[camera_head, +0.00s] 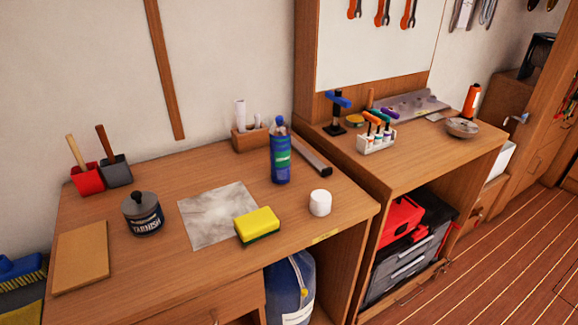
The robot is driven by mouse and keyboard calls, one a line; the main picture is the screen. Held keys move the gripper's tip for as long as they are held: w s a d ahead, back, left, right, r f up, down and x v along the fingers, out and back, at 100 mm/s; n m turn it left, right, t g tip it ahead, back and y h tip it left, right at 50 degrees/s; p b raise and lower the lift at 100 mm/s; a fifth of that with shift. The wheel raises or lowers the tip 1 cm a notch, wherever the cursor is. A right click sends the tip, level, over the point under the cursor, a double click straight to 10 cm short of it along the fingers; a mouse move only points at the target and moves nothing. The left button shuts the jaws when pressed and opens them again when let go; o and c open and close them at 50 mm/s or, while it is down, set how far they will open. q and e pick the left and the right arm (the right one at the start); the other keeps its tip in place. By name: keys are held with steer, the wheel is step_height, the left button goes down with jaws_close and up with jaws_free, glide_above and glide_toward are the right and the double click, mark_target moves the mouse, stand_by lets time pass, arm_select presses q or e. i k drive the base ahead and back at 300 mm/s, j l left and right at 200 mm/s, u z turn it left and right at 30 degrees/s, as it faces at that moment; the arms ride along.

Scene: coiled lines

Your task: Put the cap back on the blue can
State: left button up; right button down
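A blue spray can (280,158) with a green band stands upright on the wooden workbench (170,270), toward its right side. Its top shows a small blue nozzle and no cap over it. A white, rounded cap (320,203) sits on the bench in front and to the right of the can, apart from it. Neither of my grippers shows in the head view.
A yellow and green sponge (257,225) lies on the bench left of the cap, overlapping a grey sheet (205,217). A varnish tin (143,214) stands farther left. The bench's front right corner is clear.

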mark_target(279, 135)
steer(key=i+l, duration=0.1)
steer(key=l, duration=0.3)
steer(key=i+l, duration=0.1)
steer(key=l, duration=0.3)
steer(key=i+l, duration=0.1)
steer(key=l, duration=0.3)
steer(key=i+l, duration=0.1)
steer(key=l, duration=0.3)
steer(key=i+l, duration=0.1)
steer(key=l, duration=0.3)
steer(key=u, duration=1.45)
